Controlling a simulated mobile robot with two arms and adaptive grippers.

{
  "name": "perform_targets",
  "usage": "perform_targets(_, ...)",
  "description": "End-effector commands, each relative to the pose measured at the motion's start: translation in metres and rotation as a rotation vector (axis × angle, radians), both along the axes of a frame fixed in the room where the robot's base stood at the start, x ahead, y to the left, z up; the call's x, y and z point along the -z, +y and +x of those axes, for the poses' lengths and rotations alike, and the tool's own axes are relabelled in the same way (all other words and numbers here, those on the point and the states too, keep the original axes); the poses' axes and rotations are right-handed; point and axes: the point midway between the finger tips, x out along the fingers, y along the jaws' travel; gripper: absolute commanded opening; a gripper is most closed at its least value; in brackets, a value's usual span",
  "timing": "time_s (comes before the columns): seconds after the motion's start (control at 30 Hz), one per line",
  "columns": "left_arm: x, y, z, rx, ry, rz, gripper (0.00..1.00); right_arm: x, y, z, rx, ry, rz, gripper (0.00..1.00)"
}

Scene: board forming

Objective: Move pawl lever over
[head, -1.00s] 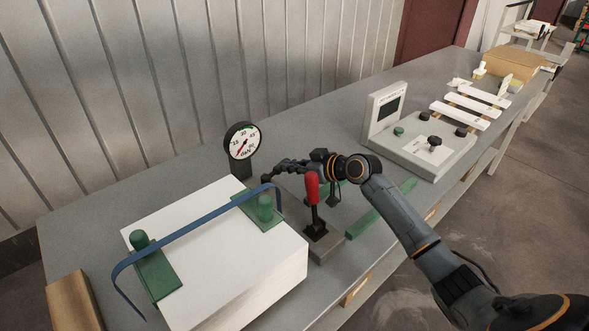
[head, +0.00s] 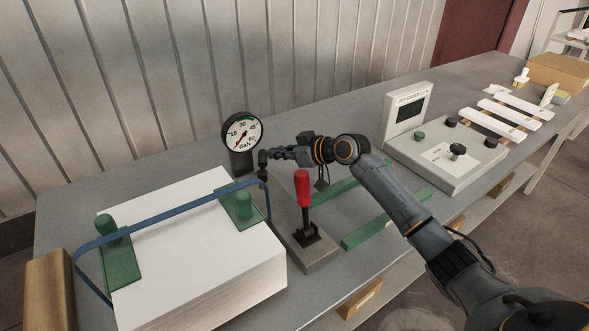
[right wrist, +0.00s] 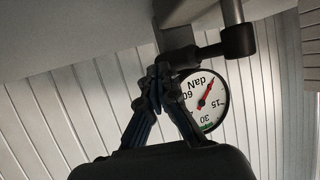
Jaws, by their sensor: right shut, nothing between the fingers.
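A lever with a red grip (head: 303,188) stands nearly upright on a grey base (head: 318,258). I cannot tell whether it is the pawl lever. My right gripper (head: 268,158) is shut and empty, behind and to the left of the red grip and in front of the dial gauge (head: 242,132). In the right wrist view its fingertips (right wrist: 158,80) meet just below a dark stem with a cylindrical knob (right wrist: 236,41). Contact there is unclear. The gauge face (right wrist: 206,100) shows beyond the fingers. My left gripper is out of view.
A stack of white sheets (head: 195,262) with green corner blocks (head: 118,258) and a blue curved bar (head: 165,212) lies at left. Green rails (head: 388,222) lie right of the base. A control box (head: 445,160) stands farther right. A wooden block (head: 50,290) is at the left edge.

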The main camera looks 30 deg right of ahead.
Motion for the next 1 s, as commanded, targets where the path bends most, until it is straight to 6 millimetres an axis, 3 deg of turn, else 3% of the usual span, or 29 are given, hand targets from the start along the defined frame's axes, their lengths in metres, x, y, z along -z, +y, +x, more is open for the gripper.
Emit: perform_targets(1.0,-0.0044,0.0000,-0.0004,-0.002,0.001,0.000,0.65,-0.0070,0.0064,0.0052,0.000,-0.001,0.001,0.00)
